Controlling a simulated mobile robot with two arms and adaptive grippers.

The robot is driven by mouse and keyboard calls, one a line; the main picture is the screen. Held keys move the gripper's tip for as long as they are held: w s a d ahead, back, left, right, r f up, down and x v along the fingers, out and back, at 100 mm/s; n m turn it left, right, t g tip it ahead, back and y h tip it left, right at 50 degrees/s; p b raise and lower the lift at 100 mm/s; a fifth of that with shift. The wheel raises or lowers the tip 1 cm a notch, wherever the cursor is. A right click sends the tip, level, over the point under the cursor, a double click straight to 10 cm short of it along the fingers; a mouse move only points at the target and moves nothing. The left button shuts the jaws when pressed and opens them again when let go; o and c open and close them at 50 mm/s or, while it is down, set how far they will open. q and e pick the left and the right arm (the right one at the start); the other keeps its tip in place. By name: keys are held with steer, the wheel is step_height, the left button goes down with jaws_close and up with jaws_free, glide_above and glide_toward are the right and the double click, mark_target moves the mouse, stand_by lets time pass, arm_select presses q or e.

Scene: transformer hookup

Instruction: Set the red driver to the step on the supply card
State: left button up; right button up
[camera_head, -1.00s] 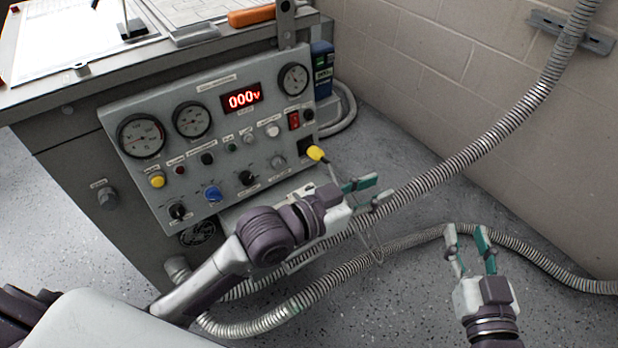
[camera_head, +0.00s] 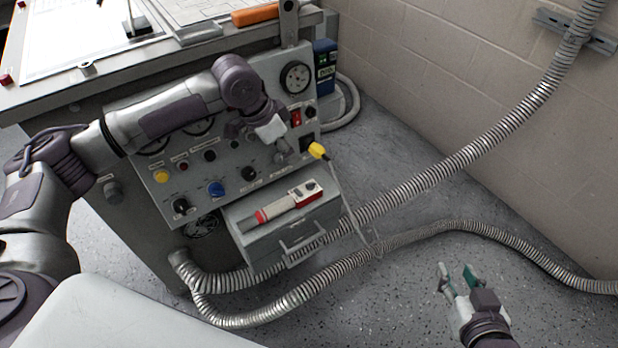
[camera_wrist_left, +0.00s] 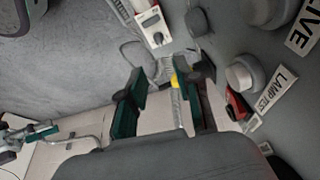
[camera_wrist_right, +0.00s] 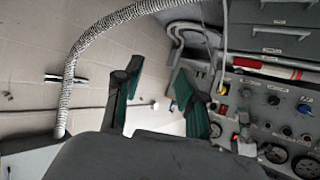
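The red driver (camera_head: 290,203), with a red shaft end and a pale body with a small dial, lies on top of the grey drawer box (camera_head: 300,232) under the panel. Part of it shows in the left wrist view (camera_wrist_left: 152,27) and right wrist view (camera_wrist_right: 270,68). The dial's setting is too small to read. My left gripper (camera_wrist_left: 163,98) is open and empty in front of the panel, above the driver. My right gripper (camera_head: 458,272) is open and empty over the floor at lower right. White sheets (camera_head: 75,38) lie on the bench; I cannot tell which is the supply card.
The panel (camera_head: 225,180) carries knobs, gauges and a red switch (camera_head: 295,117); my left arm covers its display. A yellow plug (camera_head: 317,150) hangs at the panel's right. Ribbed conduits (camera_head: 480,145) cross the floor and right side. An orange-handled tool (camera_head: 255,15) lies on the bench.

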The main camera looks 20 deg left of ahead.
arm_select(q)
steer(key=b, duration=0.3)
glide_toward(312, 183)
steer(key=shift+x, duration=1.05)
steer(key=b+x, duration=0.1)
steer(key=x, duration=0.4)
steer(key=shift+w+f+b, duration=0.1)
steer(key=shift+f+b, duration=0.15)
steer(key=shift+b, duration=0.05)
steer(key=shift+w+f, duration=0.1)
steer(key=shift+f, duration=0.15)
arm_select(e)
step_height(312, 183, up, 18)
steer(key=a+t+y, duration=0.2)
steer(key=t+y, duration=0.2)
steer(key=t, duration=0.9)
steer(key=shift+a+r+n, duration=0.25)
steer(key=shift+a+n, duration=0.05)
steer(key=shift+a, duration=0.1)
steer(key=shift+s, duration=0.1)
arm_select(q)
jaws_close()
